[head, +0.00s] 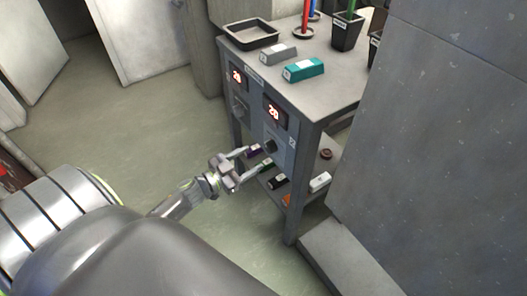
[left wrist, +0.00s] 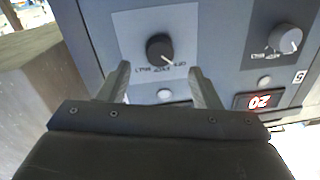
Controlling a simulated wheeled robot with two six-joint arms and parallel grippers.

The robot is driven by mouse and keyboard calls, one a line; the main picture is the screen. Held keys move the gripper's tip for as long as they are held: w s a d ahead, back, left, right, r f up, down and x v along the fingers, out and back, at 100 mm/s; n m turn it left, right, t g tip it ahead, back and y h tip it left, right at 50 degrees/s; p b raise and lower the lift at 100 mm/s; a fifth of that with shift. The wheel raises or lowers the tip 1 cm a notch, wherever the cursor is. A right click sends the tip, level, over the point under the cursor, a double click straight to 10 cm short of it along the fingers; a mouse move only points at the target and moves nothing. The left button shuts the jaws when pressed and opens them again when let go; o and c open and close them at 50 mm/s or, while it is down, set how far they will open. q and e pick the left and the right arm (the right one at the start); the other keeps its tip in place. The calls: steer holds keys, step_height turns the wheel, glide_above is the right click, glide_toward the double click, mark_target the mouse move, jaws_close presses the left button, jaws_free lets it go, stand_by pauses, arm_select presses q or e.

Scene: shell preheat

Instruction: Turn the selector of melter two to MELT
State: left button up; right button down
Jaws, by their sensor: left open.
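Two melter panels sit on the front of the grey cabinet (head: 311,108), with red displays reading 20. In the left wrist view, a round black selector knob (left wrist: 158,47) is ahead, between the lines of my open fingers. Its pale pointer aims to the lower right, at the right end of its upside-down lettering. A grey selector knob (left wrist: 284,38) is on the neighbouring panel, above a red display (left wrist: 258,101). In the head view, my left gripper (head: 259,157) is open before the right-hand panel, close to the dark knob (head: 270,146). I cannot see contact. My right gripper is not in view.
On the cabinet top are a black tray (head: 250,44), a grey block (head: 278,53), a teal block (head: 303,69) and dark pots (head: 346,38). Small items lie on the lower shelf. A grey wall block (head: 440,150) stands at right. Floor on the left is clear.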

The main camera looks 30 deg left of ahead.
mark_target(267, 150)
arm_select(q)
steer(key=x, duration=0.4)
steer(key=shift+w+d, duration=0.1)
steer(key=shift+w, duration=0.2)
steer(key=shift+w+d, duration=0.2)
steer(key=shift+w, duration=0.45)
steer(key=shift+c, duration=0.4)
steer(key=c, duration=0.9)
